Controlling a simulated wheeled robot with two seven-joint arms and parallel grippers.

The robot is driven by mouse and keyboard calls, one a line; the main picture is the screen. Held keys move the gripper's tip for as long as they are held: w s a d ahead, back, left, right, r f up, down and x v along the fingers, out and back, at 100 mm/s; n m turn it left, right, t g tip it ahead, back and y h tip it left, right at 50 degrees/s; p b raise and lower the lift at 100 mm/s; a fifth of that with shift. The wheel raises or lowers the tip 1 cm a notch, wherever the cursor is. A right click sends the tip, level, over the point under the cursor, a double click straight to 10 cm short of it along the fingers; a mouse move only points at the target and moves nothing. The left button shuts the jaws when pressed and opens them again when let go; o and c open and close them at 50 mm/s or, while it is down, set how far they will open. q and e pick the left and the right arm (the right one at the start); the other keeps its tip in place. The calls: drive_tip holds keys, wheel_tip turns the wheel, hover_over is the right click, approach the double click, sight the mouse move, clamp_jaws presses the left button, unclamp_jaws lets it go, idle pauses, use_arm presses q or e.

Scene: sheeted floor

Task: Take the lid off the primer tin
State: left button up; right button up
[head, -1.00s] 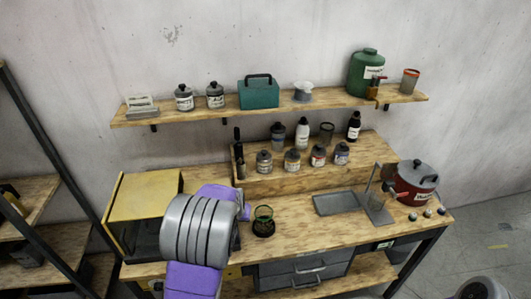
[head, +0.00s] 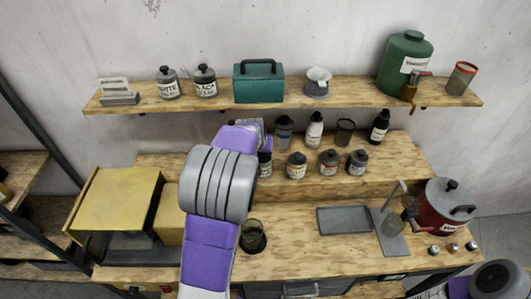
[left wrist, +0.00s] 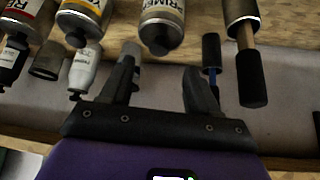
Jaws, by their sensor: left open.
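The primer tin (left wrist: 163,12) shows in the left wrist view, upside down at the top middle, with a grey body and a label reading "PRIMER". Its dark lid (left wrist: 158,42) has a knob pointing down the picture, towards my left gripper. In the head view the primer tin (head: 265,166) is the leftmost of the tins on the raised step, partly hidden by my left arm. My left gripper (left wrist: 160,72) is open and empty, its fingers spread to either side of the line of the lid's knob, apparently not touching it. My right gripper is out of view.
A yellow-labelled tin (left wrist: 85,15) and a red-labelled tin (left wrist: 22,28) stand beside the primer tin. Dark-handled tools (left wrist: 245,50) are on its other side. Bottles stand behind the tins. The shelf (head: 230,100) runs above. A grey tray (head: 343,220) lies on the bench.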

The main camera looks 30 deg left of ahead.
sight(262, 155)
use_arm(q)
drive_tip(key=shift+b+x, duration=0.3)
drive_tip(key=shift+x, duration=2.85)
drive_tip(key=shift+w, duration=0.1)
drive_tip(key=shift+c, duration=0.2)
drive_tip(key=shift+r, duration=0.1)
drive_tip(key=c, duration=1.1)
